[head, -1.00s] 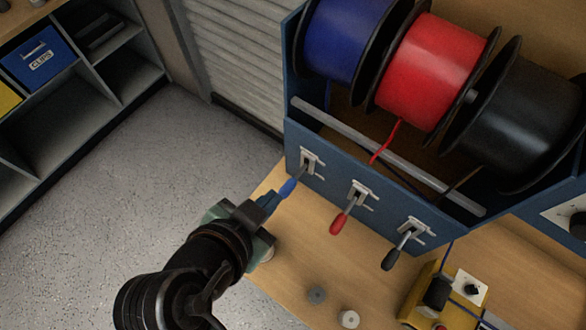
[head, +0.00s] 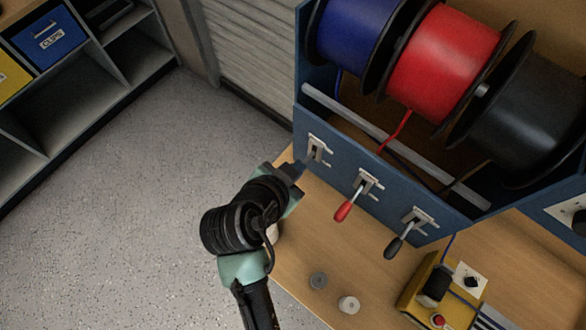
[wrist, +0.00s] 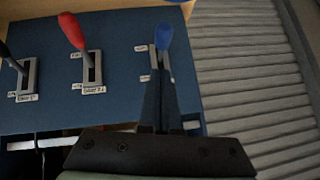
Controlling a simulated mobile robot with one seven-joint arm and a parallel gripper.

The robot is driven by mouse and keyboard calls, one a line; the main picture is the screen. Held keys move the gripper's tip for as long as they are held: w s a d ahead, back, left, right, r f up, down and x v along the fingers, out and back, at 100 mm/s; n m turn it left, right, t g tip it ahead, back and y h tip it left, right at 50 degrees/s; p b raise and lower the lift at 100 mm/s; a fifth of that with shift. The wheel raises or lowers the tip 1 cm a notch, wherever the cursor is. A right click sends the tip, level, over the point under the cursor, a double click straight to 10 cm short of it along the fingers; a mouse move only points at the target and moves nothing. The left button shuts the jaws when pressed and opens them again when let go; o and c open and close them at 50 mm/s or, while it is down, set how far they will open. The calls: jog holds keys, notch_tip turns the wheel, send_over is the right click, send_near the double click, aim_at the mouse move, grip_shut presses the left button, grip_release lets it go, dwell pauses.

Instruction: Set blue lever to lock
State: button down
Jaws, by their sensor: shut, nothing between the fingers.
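The blue lever (wrist: 164,38) shows in the wrist view, its handle just past my fingertips. Its lower part is hidden behind my fingers. In the head view its handle is hidden by my gripper, and only its pale slotted plate (head: 317,150) shows on the blue panel (head: 338,178). My gripper (head: 296,168) is shut and empty in front of that plate. In the wrist view my gripper (wrist: 160,75) has its fingers together, in line with the lever. I cannot tell whether they touch it. Small labels beside the slot are too blurred to read.
A red lever (head: 344,210) and a black lever (head: 396,246) stand on the same panel. Blue, red (head: 445,65) and black spools sit above. Two small round pieces (head: 348,304) and a yellow device (head: 430,292) are on the wooden bench. Open floor lies to the left.

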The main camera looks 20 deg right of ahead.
jog(key=shift+w+a+f, duration=0.1)
jog(key=shift+a+f, duration=0.05)
jog(key=shift+f, duration=0.6)
jog(key=shift+w+a+f, duration=0.1)
jog(key=shift+f, duration=0.6)
jog(key=f, duration=0.1)
jog(key=f+b, duration=0.2)
jog(key=shift+s+a+f, duration=0.2)
jog(key=shift+s+a, duration=0.05)
jog(key=shift+a, duration=0.15)
jog(key=v, duration=1.3)
jog(key=shift+r+b, duration=0.1)
jog(key=shift+b, duration=0.3)
jog(key=shift+w, duration=0.1)
